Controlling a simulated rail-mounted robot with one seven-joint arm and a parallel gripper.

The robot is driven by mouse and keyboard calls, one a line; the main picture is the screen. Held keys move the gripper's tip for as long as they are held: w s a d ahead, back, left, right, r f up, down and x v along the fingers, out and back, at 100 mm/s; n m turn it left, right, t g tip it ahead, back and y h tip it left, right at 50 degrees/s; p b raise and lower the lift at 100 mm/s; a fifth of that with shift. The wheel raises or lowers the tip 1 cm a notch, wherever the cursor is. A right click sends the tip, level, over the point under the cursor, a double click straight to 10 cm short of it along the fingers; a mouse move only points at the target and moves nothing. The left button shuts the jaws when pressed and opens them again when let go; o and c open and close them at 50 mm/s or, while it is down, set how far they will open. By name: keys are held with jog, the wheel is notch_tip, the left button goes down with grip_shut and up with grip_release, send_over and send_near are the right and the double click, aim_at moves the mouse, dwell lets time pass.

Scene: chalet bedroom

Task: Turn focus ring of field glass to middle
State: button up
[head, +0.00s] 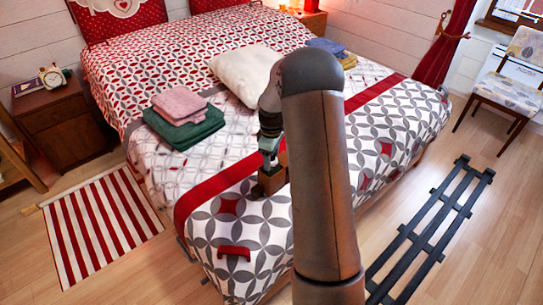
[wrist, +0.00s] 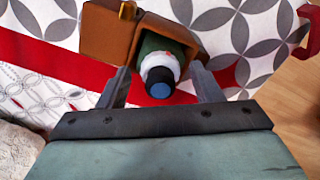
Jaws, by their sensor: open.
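The field glass shows in the wrist view as a short dark green tube (wrist: 153,44) with a pale ring (wrist: 158,62) bearing a small red mark, and a black end with a blue face (wrist: 160,88). It sits in an open brown case (wrist: 106,34) on the bed. My gripper (wrist: 160,90) is open, one finger on each side of the field glass's near end, with gaps visible on both sides. In the head view my gripper (head: 270,155) is just above the brown case (head: 272,182), and my arm hides much of that area. The ring's exact setting cannot be told.
The bed (head: 222,262) has a patterned cover with a red band. Folded green and pink towels (head: 185,132) and a cream pillow (head: 243,75) lie farther back.

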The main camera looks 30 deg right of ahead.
jog(key=shift+r, duration=0.1)
notch_tip(320, 180, up, 17)
dwell(0.4)
jog(key=shift+r, duration=0.1)
dwell(0.3)
